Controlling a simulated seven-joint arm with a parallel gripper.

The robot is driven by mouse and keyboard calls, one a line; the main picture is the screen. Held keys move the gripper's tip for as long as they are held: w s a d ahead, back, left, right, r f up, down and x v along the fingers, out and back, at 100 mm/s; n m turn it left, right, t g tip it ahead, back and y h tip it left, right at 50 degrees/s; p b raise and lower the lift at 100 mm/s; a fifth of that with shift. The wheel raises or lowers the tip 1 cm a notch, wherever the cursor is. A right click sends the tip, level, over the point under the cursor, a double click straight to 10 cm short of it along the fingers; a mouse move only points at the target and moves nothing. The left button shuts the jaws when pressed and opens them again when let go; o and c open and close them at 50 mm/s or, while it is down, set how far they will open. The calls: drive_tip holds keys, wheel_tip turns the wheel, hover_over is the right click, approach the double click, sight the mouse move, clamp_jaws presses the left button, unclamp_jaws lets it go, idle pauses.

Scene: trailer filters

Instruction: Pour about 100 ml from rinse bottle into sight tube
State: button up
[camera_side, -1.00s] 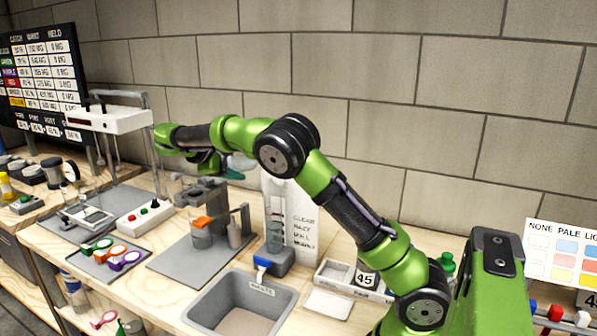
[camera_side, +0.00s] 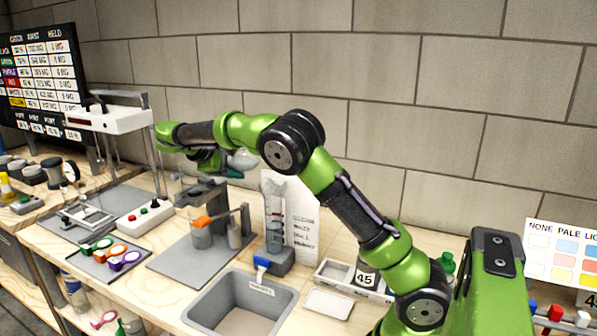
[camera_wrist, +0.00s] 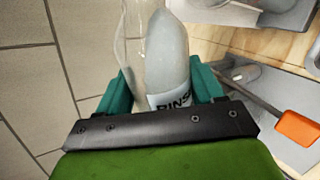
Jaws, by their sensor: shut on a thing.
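My gripper (camera_wrist: 163,88) is shut on the rinse bottle (camera_wrist: 166,50), with a teal finger on each side of it in the wrist view. The bottle is pale and see-through, with a white label reading "RINS". In the side view the bottle (camera_side: 243,158) shows partly behind my gripper (camera_side: 232,172), tilted, above and to the left of the sight tube. The sight tube (camera_side: 273,205) is a tall clear tube on a grey base with a blue tap. I cannot make out a stream or the level in the tube.
A white card (camera_side: 304,225) stands behind the tube. A grey sink (camera_side: 284,306) is in front. A grey stand with an orange part (camera_side: 202,222) is left of the tube. A tray marked 45 (camera_side: 340,272) lies to the right. The wall is behind.

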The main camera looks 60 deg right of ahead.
drive_tip(key=shift+s+m+t, duration=0.4)
drive_tip(key=shift+m+t, duration=0.1)
idle(1.7)
drive_tip(key=shift+r, duration=0.15)
idle(0.5)
drive_tip(key=shift+w+f+n+g, duration=0.35)
drive_tip(key=shift+w+n+g, duration=0.25)
drive_tip(key=shift+g, duration=0.1)
drive_tip(key=shift+s+f+n+g, duration=0.3)
drive_tip(key=shift+f+g, duration=0.1)
